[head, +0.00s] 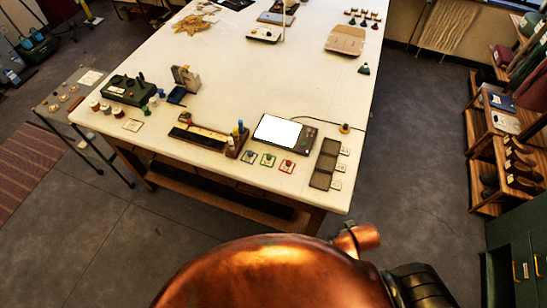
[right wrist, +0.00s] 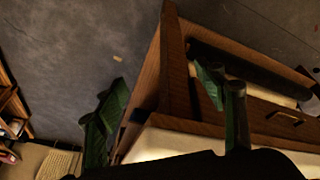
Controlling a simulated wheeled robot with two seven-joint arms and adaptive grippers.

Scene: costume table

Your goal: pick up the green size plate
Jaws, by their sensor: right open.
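The green size plate (head: 268,160) lies near the front edge of the white table (head: 225,80) in the head view. It is small and square with a knob-like middle. It sits between a bluish plate (head: 249,156) and a red plate (head: 287,166). My right gripper (right wrist: 165,80) shows in the right wrist view with its greenish fingers apart and nothing between them. It is beside the table's wooden side, away from the plates, which that view does not show. My left gripper is not in view.
A tablet-like device (head: 284,133) stands behind the plates, with a dark tray (head: 325,163) to their right and a long holder (head: 205,139) to their left. A wooden shelf (head: 490,150) stands at the right. A drawer handle (right wrist: 285,117) shows in the wrist view.

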